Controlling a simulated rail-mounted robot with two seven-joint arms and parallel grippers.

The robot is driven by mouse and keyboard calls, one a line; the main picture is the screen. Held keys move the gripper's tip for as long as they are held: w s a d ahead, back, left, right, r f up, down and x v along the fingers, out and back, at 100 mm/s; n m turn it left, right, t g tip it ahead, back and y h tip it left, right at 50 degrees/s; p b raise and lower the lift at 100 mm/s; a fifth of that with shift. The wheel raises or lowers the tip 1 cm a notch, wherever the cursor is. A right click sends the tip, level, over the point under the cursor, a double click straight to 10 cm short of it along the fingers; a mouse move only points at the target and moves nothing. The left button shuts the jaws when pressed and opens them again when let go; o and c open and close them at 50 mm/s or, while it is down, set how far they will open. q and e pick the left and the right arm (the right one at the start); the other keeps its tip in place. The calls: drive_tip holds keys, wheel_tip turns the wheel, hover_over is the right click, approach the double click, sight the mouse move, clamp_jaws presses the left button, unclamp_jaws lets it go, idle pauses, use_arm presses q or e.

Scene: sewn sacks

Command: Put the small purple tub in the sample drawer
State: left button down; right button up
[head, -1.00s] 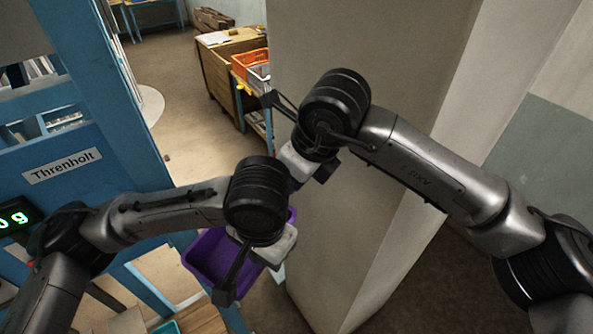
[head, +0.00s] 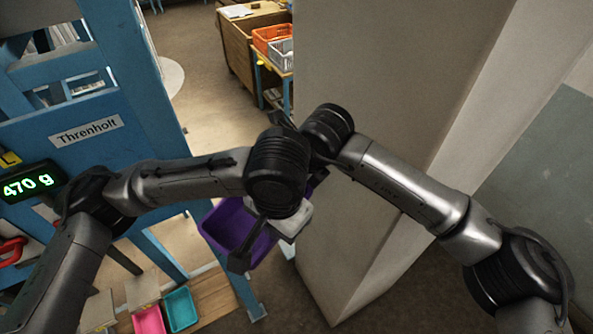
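A purple tub (head: 224,224) hangs in the air below my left wrist, left of the pale pillar. My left gripper (head: 247,250) is at the tub, with one dark finger across its inside and the other hidden. It appears shut on the tub's wall, which moves along with it. My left wrist covers the tub's far right part. My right gripper (head: 284,120) is just beyond my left wrist, close to it. Its fingers are mostly hidden, so its opening does not show. I cannot make out a sample drawer.
A blue rack (head: 120,165) marked "Threnholt" stands at left, with a display (head: 30,183) reading 470 g. A pink tray (head: 148,320) and a teal tray (head: 181,309) lie low down. A pillar (head: 370,100) stands close at right. An orange crate (head: 270,37) is farther back.

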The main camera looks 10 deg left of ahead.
drive_tip(key=c, duration=0.6)
drive_tip(key=shift+w+d, duration=0.1)
clamp_jaws()
use_arm(q)
drive_tip(key=shift+s, duration=0.1)
use_arm(e)
drive_tip(key=shift+w, duration=0.1)
use_arm(q)
drive_tip(key=c, duration=1.2)
unclamp_jaws()
drive_tip(key=shift+c, duration=0.2)
use_arm(e)
drive_tip(key=shift+s, duration=0.2)
